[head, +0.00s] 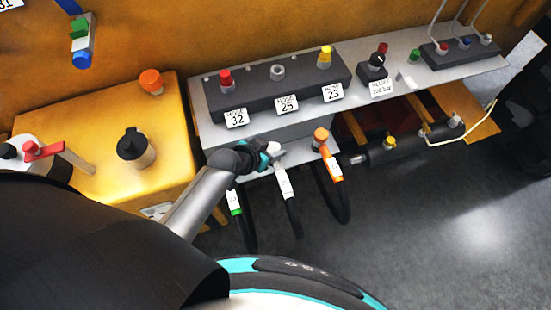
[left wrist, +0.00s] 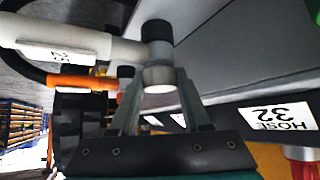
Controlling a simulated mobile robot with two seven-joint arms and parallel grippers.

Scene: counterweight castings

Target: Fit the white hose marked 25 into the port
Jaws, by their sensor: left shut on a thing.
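The white hose (head: 285,183) hangs at the front of the bench, its black tube running down. Its elbow end shows in the left wrist view (left wrist: 95,40), with a tag reading 25 and a black collar. My left gripper (head: 270,150) is shut on the elbow's end, between its two fingers in the left wrist view (left wrist: 158,80). The port (head: 277,73) behind the HOSE 25 tag is a bare grey ring on the dark block (head: 300,82). The gripper is in front of and below this block, apart from the port. My right gripper is out of view.
Red (head: 225,78) and yellow (head: 324,56) fittings flank the port, behind tags 32 and 23. An orange hose (head: 332,165) hangs just right of the white one, and a green-banded hose (head: 235,201) just left. A yellow housing (head: 60,110) stands left.

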